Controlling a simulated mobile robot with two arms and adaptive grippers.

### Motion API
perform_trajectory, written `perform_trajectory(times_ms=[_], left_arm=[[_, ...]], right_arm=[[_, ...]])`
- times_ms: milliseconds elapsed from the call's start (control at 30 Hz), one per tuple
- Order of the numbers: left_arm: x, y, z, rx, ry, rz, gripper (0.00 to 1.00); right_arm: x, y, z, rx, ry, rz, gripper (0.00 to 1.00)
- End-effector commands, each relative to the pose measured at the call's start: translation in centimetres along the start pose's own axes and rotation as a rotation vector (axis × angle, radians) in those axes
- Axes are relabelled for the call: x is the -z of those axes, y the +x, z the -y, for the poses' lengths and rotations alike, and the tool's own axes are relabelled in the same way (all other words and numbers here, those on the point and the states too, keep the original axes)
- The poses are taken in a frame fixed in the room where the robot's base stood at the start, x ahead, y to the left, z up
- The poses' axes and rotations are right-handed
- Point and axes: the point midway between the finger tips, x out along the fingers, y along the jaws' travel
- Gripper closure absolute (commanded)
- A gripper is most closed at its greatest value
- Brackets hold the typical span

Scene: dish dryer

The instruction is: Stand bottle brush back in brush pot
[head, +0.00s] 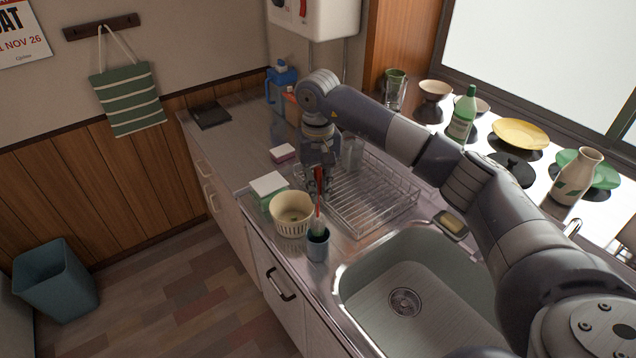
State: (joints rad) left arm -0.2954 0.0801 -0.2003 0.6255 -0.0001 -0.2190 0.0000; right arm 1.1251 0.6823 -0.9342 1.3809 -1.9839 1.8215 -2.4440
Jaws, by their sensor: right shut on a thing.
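The bottle brush (317,210) has a red handle and a paler lower part. My right gripper (319,186) is shut on its handle and holds it upright, head down. The brush pot (318,248) is a small blue-grey cup on the steel counter near its front edge, left of the sink. The brush's lower end shows at the pot's mouth; I cannot tell how deep inside it is. The gripper is above the pot, and its fingers partly hide the handle. My left gripper is not in view.
A cream basket (291,214) stands close left of the pot, with a white-topped green box (269,186) behind it. A wire dish rack (372,205) stands right of the gripper. The sink (385,275) opens in front right. A green bottle (462,115) and dishes line the windowsill.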

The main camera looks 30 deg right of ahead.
Motion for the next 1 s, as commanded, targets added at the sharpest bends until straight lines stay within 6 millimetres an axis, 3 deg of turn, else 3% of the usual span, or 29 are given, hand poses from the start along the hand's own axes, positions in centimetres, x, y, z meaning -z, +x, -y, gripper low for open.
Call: perform_trajectory(times_ms=[600,1000], left_arm=[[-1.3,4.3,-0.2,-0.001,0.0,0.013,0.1],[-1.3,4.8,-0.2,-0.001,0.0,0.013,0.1]], right_arm=[[0.0,5.2,-0.1,0.0,0.001,0.0,1.0],[0.0,5.9,-0.1,0.0,0.001,0.0,1.0]])
